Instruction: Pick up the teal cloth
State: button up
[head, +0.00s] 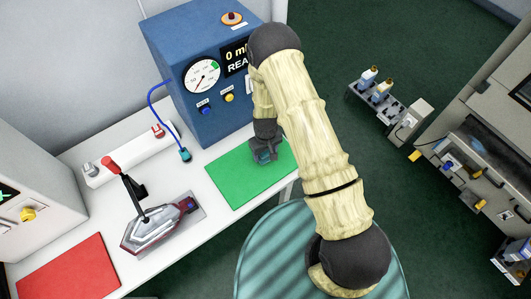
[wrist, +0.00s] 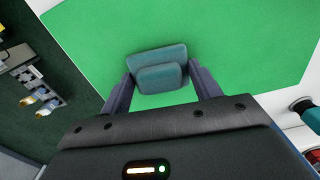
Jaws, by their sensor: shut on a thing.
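The teal cloth (wrist: 160,58) is a small folded pad between the two fingers of my gripper (wrist: 160,82) in the wrist view. My gripper is shut on it, with a finger at each side. Under it is the green mat (head: 229,182), which also fills much of the wrist view (wrist: 225,30). In the head view my gripper (head: 264,156) points down over the mat's right part, and only a bit of the teal cloth (head: 263,156) shows there. I cannot tell whether the cloth touches the mat.
A blue box with a gauge (head: 205,75) stands right behind the mat. A clamped red-and-grey lamp (head: 160,225) with a red-handled lever sits to the left on the white table. A red mat (head: 68,270) lies at the front left. The green mat's left part is clear.

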aim_at(266, 152)
notch_tip(266, 152, up, 9)
jog(key=shift+r+b, duration=0.1)
jog(key=shift+b, duration=1)
